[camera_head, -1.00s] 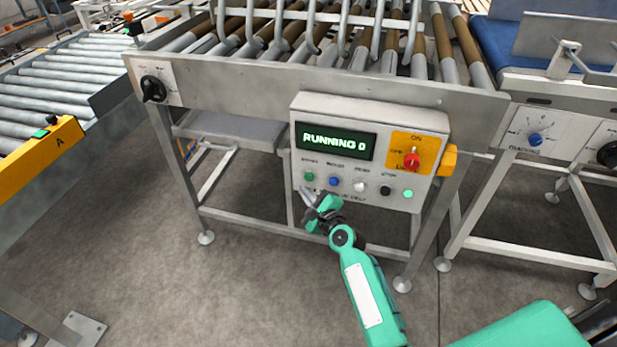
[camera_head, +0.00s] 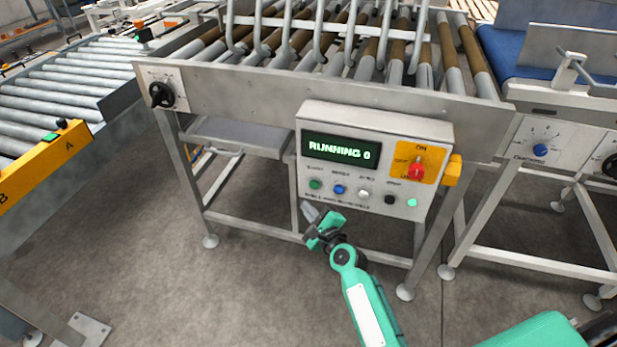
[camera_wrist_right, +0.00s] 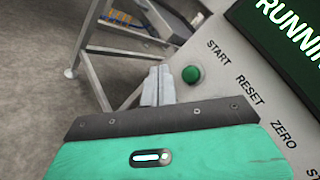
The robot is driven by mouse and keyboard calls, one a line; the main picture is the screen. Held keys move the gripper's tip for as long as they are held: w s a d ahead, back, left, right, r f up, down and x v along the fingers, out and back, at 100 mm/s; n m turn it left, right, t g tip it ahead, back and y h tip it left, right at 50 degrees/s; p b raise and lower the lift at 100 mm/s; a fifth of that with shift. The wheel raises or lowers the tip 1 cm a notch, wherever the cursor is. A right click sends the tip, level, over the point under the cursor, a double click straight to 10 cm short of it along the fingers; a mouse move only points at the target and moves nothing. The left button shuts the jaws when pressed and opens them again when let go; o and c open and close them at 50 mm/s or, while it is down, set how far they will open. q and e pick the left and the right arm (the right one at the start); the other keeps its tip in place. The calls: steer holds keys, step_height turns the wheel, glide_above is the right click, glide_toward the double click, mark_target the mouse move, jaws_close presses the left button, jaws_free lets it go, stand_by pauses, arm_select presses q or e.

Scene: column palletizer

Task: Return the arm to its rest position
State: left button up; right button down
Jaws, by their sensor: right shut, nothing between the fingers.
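My right arm is green and reaches up from the bottom right in the head view. Its gripper (camera_head: 310,214) is shut and empty, just below and in front of the control panel (camera_head: 400,135). The fingertips are apart from the panel's buttons. In the right wrist view the closed grey fingers (camera_wrist_right: 158,84) point past the green START button (camera_wrist_right: 191,74), which is to their right. The panel's screen (camera_head: 340,149) reads RUNNING 0. My left gripper is not in view.
The panel hangs on the front of a roller conveyor frame (camera_head: 235,88). A yellow-ended roller conveyor (camera_head: 45,160) stands at the left. A machine with a blue belt and a blue knob (camera_head: 540,150) is at the right. Open concrete floor (camera_head: 220,290) lies in front.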

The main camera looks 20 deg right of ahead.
steer(key=shift+f, duration=0.1)
steer(key=s+a+f+n+g, duration=0.2)
steer(key=s+f+n+g, duration=0.9)
steer(key=s+f+n, duration=1.05)
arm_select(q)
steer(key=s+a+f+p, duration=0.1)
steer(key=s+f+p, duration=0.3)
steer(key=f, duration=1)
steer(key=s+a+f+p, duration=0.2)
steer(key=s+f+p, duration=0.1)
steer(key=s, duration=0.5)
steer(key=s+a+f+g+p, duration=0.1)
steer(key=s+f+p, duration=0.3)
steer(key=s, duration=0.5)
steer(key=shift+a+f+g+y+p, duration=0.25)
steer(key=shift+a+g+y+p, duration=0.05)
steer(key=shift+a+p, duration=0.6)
arm_select(e)
steer(key=s+d+f+n+g+h, duration=0.1)
steer(key=s+d+f, duration=0.2)
steer(key=s+f, duration=0.3)
steer(key=s+d+f+n+g+h, duration=0.1)
steer(key=s+f, duration=0.6)
steer(key=s, duration=1)
steer(key=s+d+f+n+g+h, duration=0.1)
steer(key=s+d+f, duration=0.4)
steer(key=s, duration=0.6)
steer(key=shift+s+d+f+n+g+h, duration=0.15)
steer(key=shift+s+f+n+g+h, duration=0.15)
steer(key=shift+f+n+g, duration=0.5)
